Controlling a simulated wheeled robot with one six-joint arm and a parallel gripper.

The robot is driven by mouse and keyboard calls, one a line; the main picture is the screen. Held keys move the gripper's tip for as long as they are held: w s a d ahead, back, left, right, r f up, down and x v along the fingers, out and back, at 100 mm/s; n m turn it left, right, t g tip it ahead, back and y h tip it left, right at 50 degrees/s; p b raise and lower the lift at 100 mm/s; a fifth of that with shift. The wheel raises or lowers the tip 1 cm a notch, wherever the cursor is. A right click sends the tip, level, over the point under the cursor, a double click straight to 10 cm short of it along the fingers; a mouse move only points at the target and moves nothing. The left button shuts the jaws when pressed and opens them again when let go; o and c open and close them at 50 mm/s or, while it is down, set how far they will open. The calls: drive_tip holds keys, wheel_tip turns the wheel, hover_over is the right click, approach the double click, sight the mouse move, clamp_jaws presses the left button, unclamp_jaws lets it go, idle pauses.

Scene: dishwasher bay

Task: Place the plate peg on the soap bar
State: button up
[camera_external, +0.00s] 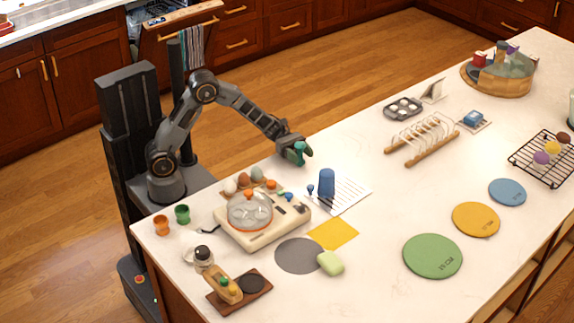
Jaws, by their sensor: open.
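The soap bar (331,263) is pale green and lies on the counter, at the right edge of a grey round mat (297,256). I cannot tell for sure which thing is the plate peg. A blue upright cylinder (327,182) stands on a white lined sheet (347,194), and a small blue peg-like piece (310,190) is just left of it. The wooden plate rack (422,138) has several pale upright wires. My gripper (303,157), with green-teal fingers, is open in the air above the counter's back edge, behind the blue cylinder, apart from it.
A cream device with a clear dome (250,213) stands left of the soap bar. A yellow square (333,233) lies between sheet and soap. Green (432,256), orange (476,219) and blue (507,192) discs lie to the right. A wire rack (543,158) is at far right.

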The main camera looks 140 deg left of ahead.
drive_tip(key=shift+w, duration=0.65)
clamp_jaws()
drive_tip(key=shift+r, duration=0.1)
